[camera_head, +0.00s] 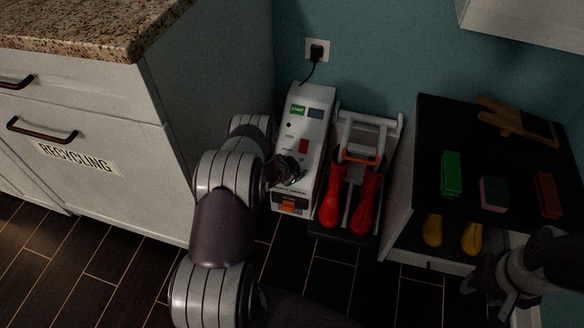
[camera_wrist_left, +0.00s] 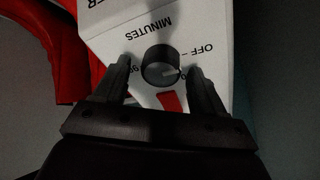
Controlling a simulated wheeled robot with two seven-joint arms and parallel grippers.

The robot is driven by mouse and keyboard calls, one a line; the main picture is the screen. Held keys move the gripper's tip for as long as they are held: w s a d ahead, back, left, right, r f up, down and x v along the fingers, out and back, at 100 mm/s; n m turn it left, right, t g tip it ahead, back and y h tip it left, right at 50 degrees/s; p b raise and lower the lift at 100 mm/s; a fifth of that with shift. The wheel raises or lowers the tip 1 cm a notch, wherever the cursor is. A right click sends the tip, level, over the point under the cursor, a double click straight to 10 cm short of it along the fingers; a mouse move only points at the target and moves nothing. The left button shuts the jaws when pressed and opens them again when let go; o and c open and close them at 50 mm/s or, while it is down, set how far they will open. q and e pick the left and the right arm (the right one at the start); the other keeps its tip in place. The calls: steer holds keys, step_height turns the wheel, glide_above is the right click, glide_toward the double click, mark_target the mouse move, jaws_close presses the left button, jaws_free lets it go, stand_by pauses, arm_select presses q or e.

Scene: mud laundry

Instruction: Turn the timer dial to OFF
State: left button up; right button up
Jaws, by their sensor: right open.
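The timer is a white box (camera_head: 313,128) on the floor by the wall; its top also shows in the left wrist view (camera_wrist_left: 110,20). Its round black dial (camera_wrist_left: 160,65) has a pale mark at its lower right, near the printed OFF label (camera_wrist_left: 200,50); I cannot tell the exact setting. In the head view my left gripper (camera_head: 290,170) is over the box and hides the dial. In the left wrist view its two fingers (camera_wrist_left: 160,78) stand on either side of the dial, apart from it with small gaps. My right gripper (camera_head: 490,287) is open and empty at the lower right.
Red boots (camera_head: 331,200) stand on a rack right of the box. A black-topped unit (camera_head: 455,115) with brushes and a sponge is further right. A white cabinet (camera_head: 90,190) stands left. A plugged cord (camera_head: 308,73) runs behind the box.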

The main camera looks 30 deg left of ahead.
arm_select(q)
steer(key=p+v, duration=0.6)
steer(key=v, duration=0.6)
steer(key=shift+r, duration=0.25)
steer(key=shift+s, duration=0.15)
